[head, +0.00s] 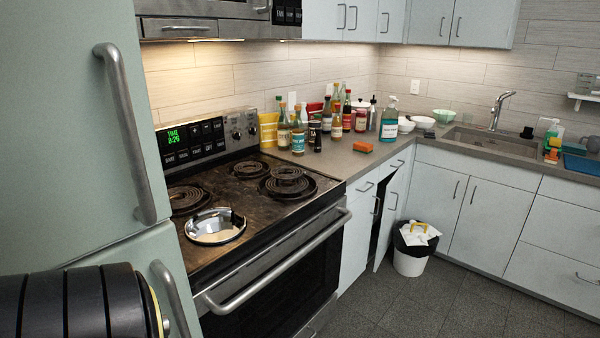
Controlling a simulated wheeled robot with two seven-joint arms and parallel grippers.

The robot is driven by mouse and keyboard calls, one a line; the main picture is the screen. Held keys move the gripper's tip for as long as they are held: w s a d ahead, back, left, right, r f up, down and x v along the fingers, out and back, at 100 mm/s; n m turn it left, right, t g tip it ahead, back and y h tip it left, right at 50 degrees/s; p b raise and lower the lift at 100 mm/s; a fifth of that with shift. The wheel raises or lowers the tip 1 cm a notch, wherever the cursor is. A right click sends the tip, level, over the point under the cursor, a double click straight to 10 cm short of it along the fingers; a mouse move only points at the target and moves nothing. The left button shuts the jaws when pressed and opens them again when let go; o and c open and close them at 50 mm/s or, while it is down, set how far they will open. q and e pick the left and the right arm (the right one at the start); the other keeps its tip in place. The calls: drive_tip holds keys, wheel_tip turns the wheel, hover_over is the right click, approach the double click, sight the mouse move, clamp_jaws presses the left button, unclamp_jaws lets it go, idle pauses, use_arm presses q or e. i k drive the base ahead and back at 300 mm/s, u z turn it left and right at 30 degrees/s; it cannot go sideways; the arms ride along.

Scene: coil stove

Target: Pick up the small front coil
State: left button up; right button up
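The stove (235,193) stands left of centre with a dark, stained cooktop. A small dark coil (288,174) sits raised on top of a wider coil burner (309,187) at the right front of the cooktop. A shiny round drip pan (216,227) lies at the left front with no coil in it. A large coil (186,200) is at the left back, and another small coil (250,169) is at the right back. Neither gripper shows in the head view. A black, ribbed arm part of mine fills the lower left corner.
A pale green fridge (70,120) with a long handle stands close on the left. The oven handle (280,262) sticks out at the stove's front. A white bin (411,258) stands on the floor.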

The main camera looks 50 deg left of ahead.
sight(298, 171)
drive_tip(key=u, duration=0.1)
drive_tip(key=i, duration=1.8)
drive_tip(key=u, duration=0.7)
drive_tip(key=i, duration=1.8)
drive_tip(key=u, duration=1.9)
drive_tip(key=i, duration=0.9)
drive_tip(key=u, duration=0.8)
